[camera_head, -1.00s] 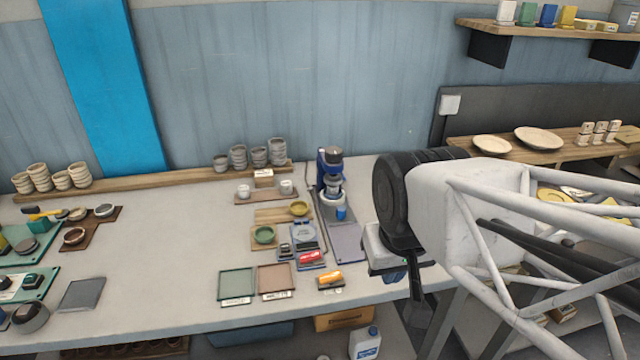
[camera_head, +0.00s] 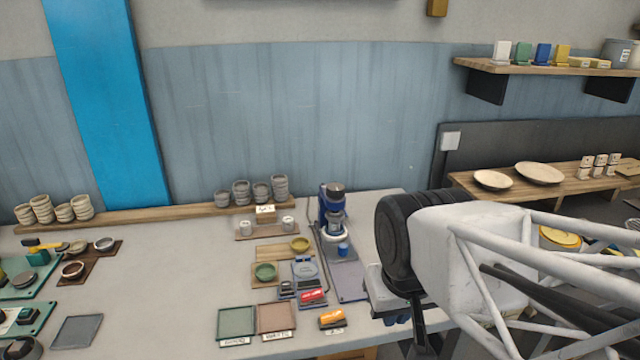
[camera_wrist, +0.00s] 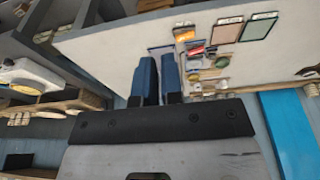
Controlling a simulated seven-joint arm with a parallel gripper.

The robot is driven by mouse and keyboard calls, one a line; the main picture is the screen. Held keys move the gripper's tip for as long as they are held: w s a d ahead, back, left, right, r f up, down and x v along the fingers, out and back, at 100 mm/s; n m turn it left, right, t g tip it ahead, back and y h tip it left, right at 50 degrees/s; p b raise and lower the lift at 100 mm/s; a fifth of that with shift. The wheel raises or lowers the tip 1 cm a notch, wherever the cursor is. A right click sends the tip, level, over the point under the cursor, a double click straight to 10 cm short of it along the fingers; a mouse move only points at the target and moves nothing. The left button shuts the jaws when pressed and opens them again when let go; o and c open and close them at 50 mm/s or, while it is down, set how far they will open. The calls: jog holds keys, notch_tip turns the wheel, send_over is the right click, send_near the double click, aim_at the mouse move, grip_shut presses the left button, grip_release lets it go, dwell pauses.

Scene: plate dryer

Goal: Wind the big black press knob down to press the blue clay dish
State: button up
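The blue press (camera_head: 334,215) stands upright at the back of the table, right of centre in the head view. A dark round knob (camera_head: 335,188) sits on its top. A white ring-shaped part is at its foot, with a small blue piece (camera_head: 342,249) in front. I cannot tell whether a clay dish is under the press. My gripper (camera_head: 400,318) is in front and to the right of the press, well apart from it. In the wrist view its two blue fingers (camera_wrist: 159,80) show a narrow gap with nothing between them.
Green and brown trays (camera_head: 237,322), an orange block (camera_head: 332,318), a red block (camera_head: 312,297) and small bowls (camera_head: 265,272) lie left and in front of the press. Grey cups (camera_head: 261,191) stand on a wooden board behind. The table's left middle is clear.

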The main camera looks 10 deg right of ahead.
jog(key=o, duration=0.5)
jog(key=shift+w+r, duration=0.1)
jog(key=shift+w, duration=0.2)
jog(key=shift+c, duration=0.2)
jog(key=o, duration=0.9)
jog(key=shift+n+y, duration=0.3)
jog(key=shift+n, duration=0.3)
jog(key=w, duration=0.2)
jog(key=w+r, duration=0.1)
jog(key=w, duration=0.1)
jog(key=w+r, duration=0.1)
jog(key=w, duration=0.1)
jog(key=n+y, duration=0.3)
jog(key=n, duration=0.5)
send_over(336, 187)
jog(key=s+d, duration=0.2)
notch_tip(336, 187, down, 2)
jog(key=shift+w+t, duration=0.1)
jog(key=shift+t, duration=0.2)
jog(key=shift+f, duration=0.2)
jog(key=shift+x, duration=3.75)
jog(key=shift+d, duration=0.1)
jog(key=shift+c, duration=0.4)
jog(key=c, duration=0.9)
